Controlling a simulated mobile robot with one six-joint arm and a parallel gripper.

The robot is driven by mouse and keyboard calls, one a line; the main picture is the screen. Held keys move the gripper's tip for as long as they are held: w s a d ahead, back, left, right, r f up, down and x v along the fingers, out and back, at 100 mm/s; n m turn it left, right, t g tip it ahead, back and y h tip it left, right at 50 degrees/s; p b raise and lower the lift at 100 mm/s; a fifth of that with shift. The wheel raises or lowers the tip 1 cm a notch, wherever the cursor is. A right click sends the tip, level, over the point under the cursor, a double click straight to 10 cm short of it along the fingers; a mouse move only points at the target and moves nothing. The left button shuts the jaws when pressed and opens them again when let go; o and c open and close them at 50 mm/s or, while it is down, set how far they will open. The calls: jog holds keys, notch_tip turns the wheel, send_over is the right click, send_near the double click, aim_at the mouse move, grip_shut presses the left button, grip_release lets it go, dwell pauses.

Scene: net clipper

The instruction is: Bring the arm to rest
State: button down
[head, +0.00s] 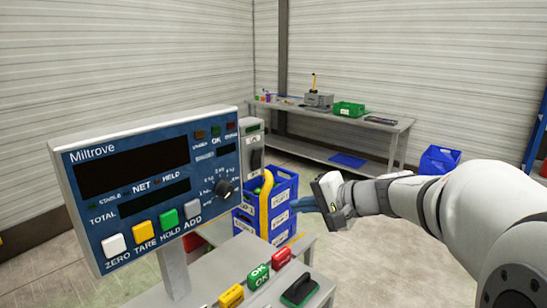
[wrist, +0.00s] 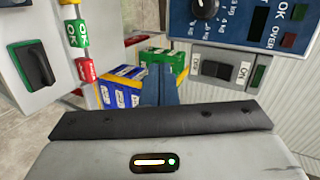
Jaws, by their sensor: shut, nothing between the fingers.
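My arm reaches in from the right edge of the head view. My gripper (head: 300,204) is level, points left, and is beside the stacked blue crates (head: 279,190), in front of their right side as seen. In the wrist view the two blue fingers of my gripper (wrist: 160,72) lie together with nothing between them. They are clear of the panel and the switch boxes around them.
The Miltrove panel (head: 150,185) stands on a post at the left.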

jog(key=s+d+f+n+g+h, duration=0.2)
jog(key=s+f+h, duration=0.3)
jog(key=s, duration=0.5)
jog(key=s+d+f+n+g+h, duration=0.3)
jog(key=s+f+n+h, duration=0.2)
jog(key=s+f, duration=0.3)
jog(key=s, duration=0.3)
jog(key=shift+d, duration=0.35)
